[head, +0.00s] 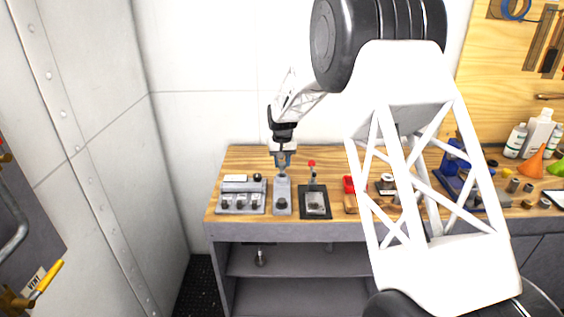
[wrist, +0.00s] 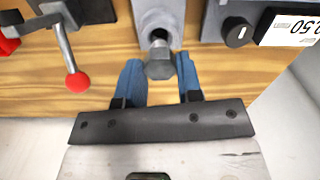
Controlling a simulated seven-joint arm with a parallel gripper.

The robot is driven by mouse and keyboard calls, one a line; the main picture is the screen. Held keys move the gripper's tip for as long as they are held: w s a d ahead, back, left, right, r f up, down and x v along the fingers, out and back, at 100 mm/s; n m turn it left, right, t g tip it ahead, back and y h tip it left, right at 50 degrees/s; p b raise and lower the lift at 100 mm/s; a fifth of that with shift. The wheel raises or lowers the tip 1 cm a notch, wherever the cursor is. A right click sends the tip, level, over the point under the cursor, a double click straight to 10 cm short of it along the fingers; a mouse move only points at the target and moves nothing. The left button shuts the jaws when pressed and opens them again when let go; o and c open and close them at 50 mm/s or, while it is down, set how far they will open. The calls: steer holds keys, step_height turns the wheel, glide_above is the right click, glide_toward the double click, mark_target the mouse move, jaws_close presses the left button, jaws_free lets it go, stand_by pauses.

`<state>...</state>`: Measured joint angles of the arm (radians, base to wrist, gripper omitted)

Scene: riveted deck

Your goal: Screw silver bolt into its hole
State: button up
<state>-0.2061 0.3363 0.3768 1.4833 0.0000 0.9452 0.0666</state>
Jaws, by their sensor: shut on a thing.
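The silver bolt (wrist: 160,66) shows in the wrist view as a dark grey hexagonal head with a short, lighter stretch behind it. It lies between the blue fingers of my gripper (wrist: 159,80), which is shut on it. The bolt is at the near end of a grey block (wrist: 158,14); how deep it sits in the hole cannot be told. In the head view my gripper (head: 283,160) points down over the far end of the grey block (head: 282,198) on the wooden bench. The bolt is too small to make out there, and the hole's inside is hidden.
Left of the block stands a grey unit with knobs (head: 241,196). On its right is a dark-framed device (head: 315,203) with a red-knobbed lever (head: 312,164). Tools and bottles (head: 515,140) crowd the bench's right side. A white wall rises behind.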

steer(key=shift+f, duration=1.3)
stand_by(1.5)
steer(key=o, duration=0.9)
steer(key=shift+r, duration=3.9)
steer(key=shift+c, duration=0.7)
steer(key=shift+r+m, duration=0.4)
steer(key=shift+m, duration=0.4)
